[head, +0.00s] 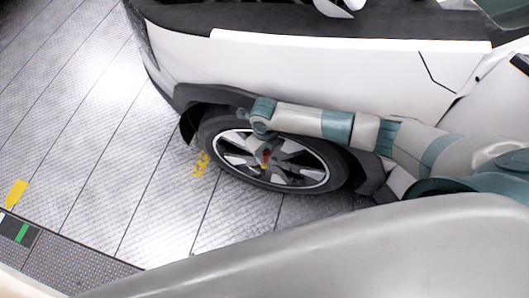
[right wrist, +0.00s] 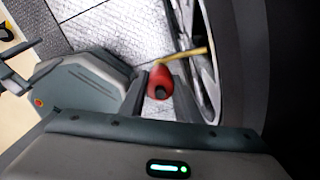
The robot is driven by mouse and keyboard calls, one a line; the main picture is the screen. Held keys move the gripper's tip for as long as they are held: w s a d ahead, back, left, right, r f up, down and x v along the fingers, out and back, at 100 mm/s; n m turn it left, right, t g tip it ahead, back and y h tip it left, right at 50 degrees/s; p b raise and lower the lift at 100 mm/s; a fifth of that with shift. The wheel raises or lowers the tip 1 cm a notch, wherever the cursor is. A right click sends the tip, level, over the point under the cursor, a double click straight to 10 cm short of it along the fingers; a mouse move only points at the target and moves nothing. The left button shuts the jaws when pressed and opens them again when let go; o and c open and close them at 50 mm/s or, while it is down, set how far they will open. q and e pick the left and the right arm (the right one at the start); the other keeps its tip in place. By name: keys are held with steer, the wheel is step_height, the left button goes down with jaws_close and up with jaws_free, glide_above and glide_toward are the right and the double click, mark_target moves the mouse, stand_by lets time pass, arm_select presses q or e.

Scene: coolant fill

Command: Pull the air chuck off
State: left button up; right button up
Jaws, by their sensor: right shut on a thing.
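The air chuck is a red rounded piece (right wrist: 160,82) with a dark round end, between the two fingers of my right gripper (right wrist: 160,97) in the right wrist view. A yellow stem or hose (right wrist: 187,55) runs from it toward the wheel (right wrist: 208,60). My right gripper is shut on the chuck. In the head view, my right arm reaches in from the right, and the gripper (head: 265,152) is in front of the wheel (head: 305,180), with a small spot of red showing. Whether the chuck still sits on a valve cannot be told. My left gripper is not in view.
The white car's body (head: 330,75) and dark wheel arch (head: 195,95) lie close above and behind my right arm. The metal plate floor (head: 90,130) is clear to the left of the wheel. Yellow marks (head: 201,163) lie on the floor beside the tyre.

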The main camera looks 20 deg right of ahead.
steer(key=shift+r+p, duration=0.7)
steer(key=shift+r, duration=0.3)
steer(key=shift+r, duration=0.15)
